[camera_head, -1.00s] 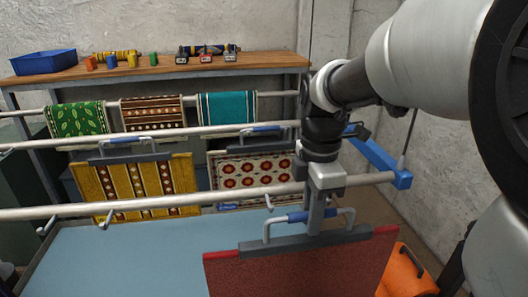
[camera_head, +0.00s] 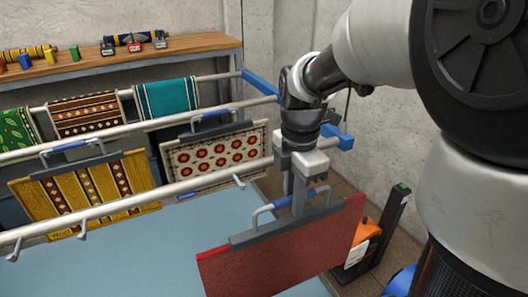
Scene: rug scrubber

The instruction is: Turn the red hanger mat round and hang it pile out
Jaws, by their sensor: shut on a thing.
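The red hanger mat (camera_head: 290,255) hangs from a grey hanger bar (camera_head: 275,229) with a blue-gripped handle (camera_head: 298,200), at the lower middle of the head view. My gripper (camera_head: 298,197) is shut on that handle from above and holds the mat in the air, in front of the near rail. The mat is turned at an angle, its right end farther back. A plain, fine-textured red face shows; I cannot tell whether it is pile or backing. Its lower edge is cut off. The near grey rail (camera_head: 140,203) has hooks (camera_head: 239,181) and runs behind the mat.
A yellow patterned mat (camera_head: 85,193) and a red-and-cream mat (camera_head: 217,158) hang on hangers behind the near rail. Smaller mats drape over a back rail below a wooden shelf (camera_head: 110,57). A pale blue surface (camera_head: 150,255) lies below. A black-and-orange machine (camera_head: 375,240) stands at right.

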